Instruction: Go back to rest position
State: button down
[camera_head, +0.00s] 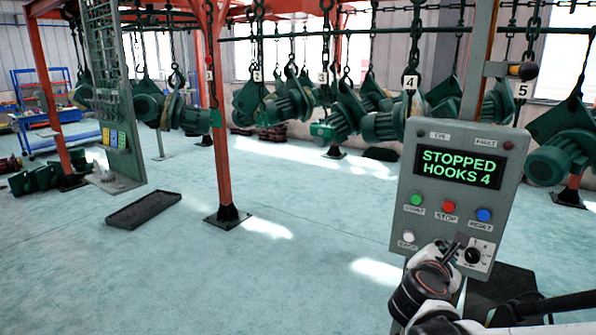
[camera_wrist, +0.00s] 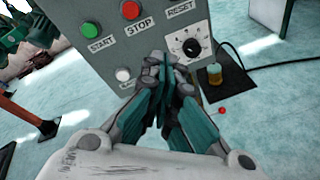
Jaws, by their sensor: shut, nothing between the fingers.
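My gripper (camera_head: 456,247) is shut and empty. In the head view it is at the lower right, in front of the lower part of the grey control box (camera_head: 408,222). In the wrist view my gripper (camera_wrist: 167,62) has its fingers together just left of the black rotary knob (camera_wrist: 191,47); I cannot tell whether they touch the box. The box's screen (camera_head: 458,168) reads "STOPPED HOOKS 4". Below it are a green START button (camera_head: 417,199), a red STOP button (camera_head: 448,207), a blue RESET button (camera_head: 484,215) and a white button (camera_head: 408,237).
Green hoists (camera_head: 286,103) hang on chains from a rail behind the box. An orange post (camera_head: 219,130) stands on the floor at centre-left. A dark tray (camera_head: 143,210) lies on the open pale floor to the left. A black cable (camera_wrist: 272,66) runs right of the box.

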jog(key=s+a+f+m+g+y+b, duration=0.1)
jog(key=s+a+f+m+g+y, duration=0.1)
jog(key=s+a+m, duration=0.5)
jog(key=s+a+f+m+g+y+b, duration=0.1)
jog(key=s+a+f+m+y, duration=0.4)
jog(key=s+m, duration=0.7)
jog(key=a+m+g+y, duration=0.1)
jog(key=m+y, duration=0.1)
jog(key=shift+s+a+f+g+y+b, duration=0.25)
jog(key=shift+s+a+g+y+b, duration=0.05)
jog(key=shift+s+a+g+b, duration=0.1)
